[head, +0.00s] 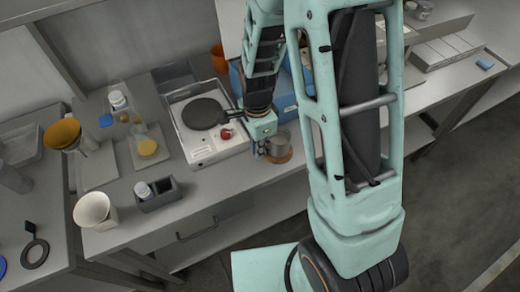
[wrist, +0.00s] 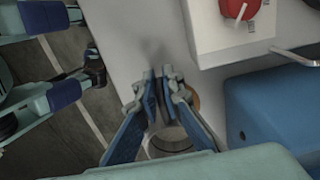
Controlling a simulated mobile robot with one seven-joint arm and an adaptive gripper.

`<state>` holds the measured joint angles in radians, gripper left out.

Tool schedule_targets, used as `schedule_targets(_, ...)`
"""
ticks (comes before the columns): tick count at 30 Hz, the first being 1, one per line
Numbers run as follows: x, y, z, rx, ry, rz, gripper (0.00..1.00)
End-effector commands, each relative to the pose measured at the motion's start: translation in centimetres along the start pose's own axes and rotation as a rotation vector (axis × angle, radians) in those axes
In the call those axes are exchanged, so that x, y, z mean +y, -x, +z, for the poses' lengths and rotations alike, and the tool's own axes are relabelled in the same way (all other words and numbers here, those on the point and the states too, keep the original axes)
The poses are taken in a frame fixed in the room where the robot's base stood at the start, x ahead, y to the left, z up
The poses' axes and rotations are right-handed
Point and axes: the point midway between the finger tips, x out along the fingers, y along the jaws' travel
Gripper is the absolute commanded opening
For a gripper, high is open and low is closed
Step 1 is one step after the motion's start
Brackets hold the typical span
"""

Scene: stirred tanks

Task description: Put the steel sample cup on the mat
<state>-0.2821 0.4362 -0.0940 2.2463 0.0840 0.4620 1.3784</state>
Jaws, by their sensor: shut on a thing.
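The steel sample cup (head: 282,141) is a small grey metal cup, upright at the bench's front edge, right of the white hotplate unit. A round orange-brown mat (head: 286,158) shows directly beneath it. I cannot tell whether the cup's base touches the mat. My gripper (head: 262,151) is at the cup's left side, shut on a part of it. In the wrist view, my gripper's blue-padded fingers (wrist: 160,78) are close together, and the cup (wrist: 170,142) shows between and behind them, partly hidden. The mat's edge (wrist: 195,101) shows beside the right finger.
The white hotplate unit (head: 203,152) with a dark round plate and red knob stands left of the gripper. A blue box (head: 284,106) stands just behind the cup. An orange cup (head: 219,60) is further back. The bench's front edge is close.

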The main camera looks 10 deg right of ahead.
Motion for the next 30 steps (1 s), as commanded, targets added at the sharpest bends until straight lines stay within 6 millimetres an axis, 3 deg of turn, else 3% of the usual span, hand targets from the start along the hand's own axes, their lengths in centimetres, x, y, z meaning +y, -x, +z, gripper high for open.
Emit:
schedule_targets(12,0.0,-0.7,0.2,0.0,0.001,-0.001,0.0)
schedule_targets(13,0.0,-0.7,0.2,0.0,0.001,-0.001,0.09)
schedule_targets(18,0.0,-0.6,0.2,0.0,0.001,-0.001,0.25)
schedule_targets(30,-0.1,0.4,0.1,0.001,0.0,-0.005,0.25)
